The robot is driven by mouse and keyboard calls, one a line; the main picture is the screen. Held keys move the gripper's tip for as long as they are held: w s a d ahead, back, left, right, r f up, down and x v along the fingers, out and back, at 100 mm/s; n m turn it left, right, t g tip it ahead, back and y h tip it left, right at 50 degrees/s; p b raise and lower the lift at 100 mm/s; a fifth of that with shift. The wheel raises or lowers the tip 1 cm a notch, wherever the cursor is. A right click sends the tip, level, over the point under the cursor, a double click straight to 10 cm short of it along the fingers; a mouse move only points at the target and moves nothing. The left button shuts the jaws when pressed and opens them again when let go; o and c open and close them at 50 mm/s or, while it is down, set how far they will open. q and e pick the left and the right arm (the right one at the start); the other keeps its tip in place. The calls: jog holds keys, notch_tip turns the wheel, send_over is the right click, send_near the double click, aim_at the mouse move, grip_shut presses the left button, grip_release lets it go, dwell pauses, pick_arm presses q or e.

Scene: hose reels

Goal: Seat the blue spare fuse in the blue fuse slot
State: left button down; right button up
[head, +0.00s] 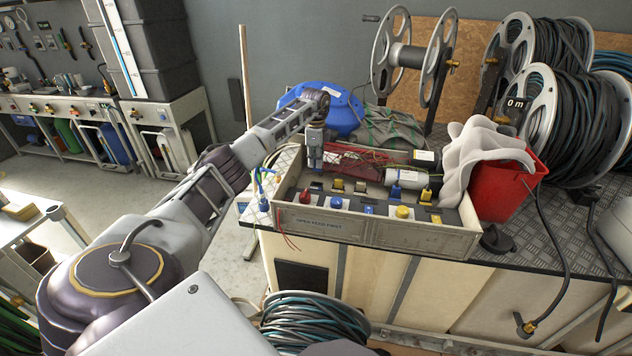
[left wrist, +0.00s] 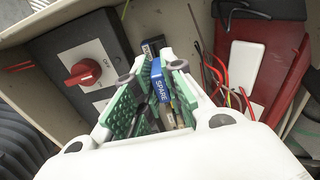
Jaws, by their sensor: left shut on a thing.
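My left gripper (head: 315,152) is over the back left part of the open fuse box (head: 375,228), pointing down. In the left wrist view its green-padded fingers (left wrist: 150,88) are shut on the blue spare fuse (left wrist: 160,84), which bears the word SPARE. A small dark block (left wrist: 152,46) shows just beyond the fingertips; I cannot tell whether the fuse touches it. Several coloured pieces stand in a row in the box, but the blue fuse slot cannot be told apart for sure. My right gripper is not in view.
A red rotary switch (left wrist: 83,72) is beside the gripper. Red wires (left wrist: 235,85) and a white card (left wrist: 246,66) lie on its other side. Hose reels (head: 560,110) fill the back right.

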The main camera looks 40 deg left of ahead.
aim_at(316, 170)
pick_arm(q)
notch_tip(316, 170, down, 4)
jog(key=shift+r, duration=0.2)
jog(key=shift+f+b, duration=0.25)
jog(key=shift+b, duration=0.05)
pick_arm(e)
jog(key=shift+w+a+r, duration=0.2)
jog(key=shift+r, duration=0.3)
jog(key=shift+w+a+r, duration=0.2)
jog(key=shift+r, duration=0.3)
pick_arm(q)
jog(key=shift+f, duration=0.15)
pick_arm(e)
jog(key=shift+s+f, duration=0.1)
